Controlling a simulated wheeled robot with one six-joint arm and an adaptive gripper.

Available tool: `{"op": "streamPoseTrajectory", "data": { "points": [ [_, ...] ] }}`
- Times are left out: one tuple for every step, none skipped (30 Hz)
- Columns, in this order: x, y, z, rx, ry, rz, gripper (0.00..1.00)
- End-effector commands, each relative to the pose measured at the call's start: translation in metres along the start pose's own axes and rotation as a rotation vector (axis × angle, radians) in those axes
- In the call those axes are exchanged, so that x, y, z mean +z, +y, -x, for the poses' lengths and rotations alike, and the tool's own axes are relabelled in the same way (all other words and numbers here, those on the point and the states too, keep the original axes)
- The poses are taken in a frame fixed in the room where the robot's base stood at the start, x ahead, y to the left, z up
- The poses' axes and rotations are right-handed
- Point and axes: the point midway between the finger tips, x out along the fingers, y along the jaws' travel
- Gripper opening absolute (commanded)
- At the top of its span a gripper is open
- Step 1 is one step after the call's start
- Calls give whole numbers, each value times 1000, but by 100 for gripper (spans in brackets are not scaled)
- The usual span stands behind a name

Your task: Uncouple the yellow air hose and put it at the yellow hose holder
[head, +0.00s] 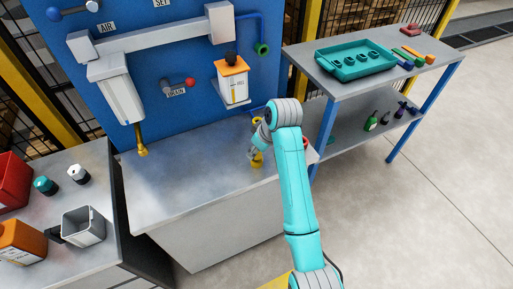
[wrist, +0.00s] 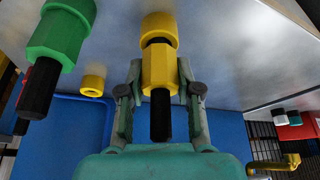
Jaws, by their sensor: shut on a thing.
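The yellow air hose end (wrist: 160,70) is a six-sided yellow coupling with black parts at both ends. In the wrist view my gripper (wrist: 160,88) is shut on it, one finger on each side. A wider yellow ring (wrist: 159,24) stands just beyond its far end, against the grey bench top. A black neck shows between the two, and I cannot tell how far it sits in the ring. In the head view my gripper (head: 258,145) is low over the bench's right part, with a yellow piece (head: 257,161) beneath it. Which ring is the holder is unclear.
A green coupling (wrist: 60,35) stands close beside in the wrist view, near a smaller yellow ring (wrist: 92,85). A yellow downpipe (head: 142,141) hangs over the bench (head: 185,185). A shelf table with a teal tray (head: 352,62) stands right. The bench's middle is clear.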

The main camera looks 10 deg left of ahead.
Motion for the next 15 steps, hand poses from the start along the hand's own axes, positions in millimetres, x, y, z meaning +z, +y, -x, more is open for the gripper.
{"op": "streamPoseTrajectory", "data": {
  "points": [
    [1,0,-1,0,0,0,0],
    [1,0,-2,0,0,0,0],
    [1,0,-3,0,0,0,0],
    [2,0,-4,0,0,0,0],
    [2,0,-4,0,0,0,0],
    [2,0,-5,0,0,0,0],
    [2,0,-6,0,1,0,0],
    [3,0,-7,0,1,0,0],
    [3,0,-8,0,1,0,0],
    [3,0,-8,0,1,0,0],
    [3,0,-9,0,1,0,36],
    [3,0,-8,1,1,0,46],
    [3,0,-8,1,1,0,54],
    [3,0,-8,1,1,0,61],
    [3,0,-8,1,1,0,63]
  ]
}}
